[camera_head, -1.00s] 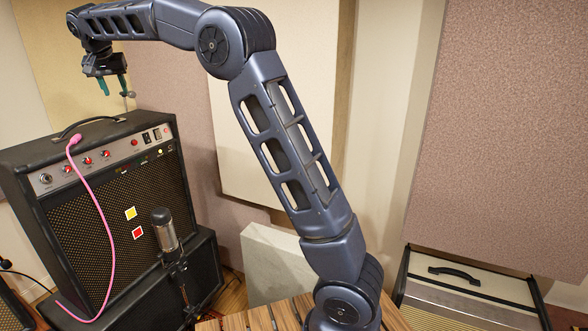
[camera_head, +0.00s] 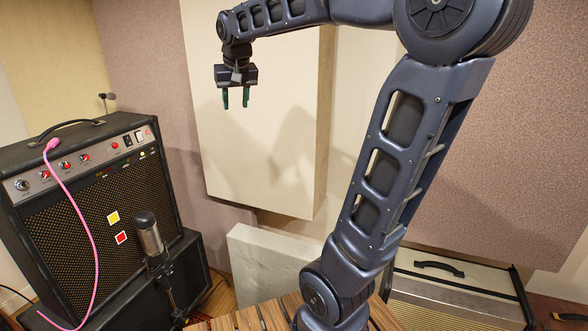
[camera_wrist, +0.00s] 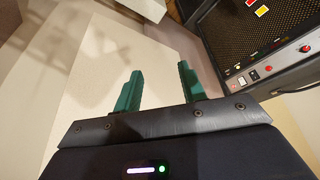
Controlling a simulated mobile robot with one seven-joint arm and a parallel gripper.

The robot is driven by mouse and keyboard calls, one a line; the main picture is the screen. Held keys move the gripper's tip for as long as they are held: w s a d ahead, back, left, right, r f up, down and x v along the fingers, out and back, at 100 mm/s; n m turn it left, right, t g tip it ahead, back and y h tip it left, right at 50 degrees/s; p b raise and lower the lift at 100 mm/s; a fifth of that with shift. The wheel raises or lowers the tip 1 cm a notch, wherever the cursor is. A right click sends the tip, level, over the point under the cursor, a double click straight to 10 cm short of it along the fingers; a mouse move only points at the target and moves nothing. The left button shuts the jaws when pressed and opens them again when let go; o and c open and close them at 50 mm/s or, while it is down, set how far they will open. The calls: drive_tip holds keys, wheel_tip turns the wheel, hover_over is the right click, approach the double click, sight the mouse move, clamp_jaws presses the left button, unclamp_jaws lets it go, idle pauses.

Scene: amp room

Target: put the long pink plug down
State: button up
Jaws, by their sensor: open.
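The long pink plug (camera_head: 52,144) rests on the top front edge of the black amplifier at the left of the head view. Its pink cable (camera_head: 93,240) hangs down the amplifier's front and curls at the bottom. My gripper (camera_head: 234,103) is open and empty, with its green fingers pointing down. It is in the air to the right of the amplifier and well apart from the plug. In the wrist view my gripper (camera_wrist: 160,88) also shows open with nothing between its fingers. The plug is not visible in the wrist view.
The amplifier (camera_head: 100,190) has a handle, knobs and yellow and red stickers; it also shows in the wrist view (camera_wrist: 255,40). A microphone (camera_head: 148,235) stands before it. Pale wall panels (camera_head: 260,160) are behind my gripper. A case (camera_head: 450,290) lies at lower right.

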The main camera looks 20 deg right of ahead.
drive_tip(key=s+d+f, duration=0.5)
drive_tip(key=s+f, duration=0.2)
drive_tip(key=s, duration=0.3)
drive_tip(key=s+d+f, duration=0.5)
drive_tip(key=s+f, duration=0.3)
drive_tip(key=s, duration=0.2)
drive_tip(key=shift+a, duration=0.1)
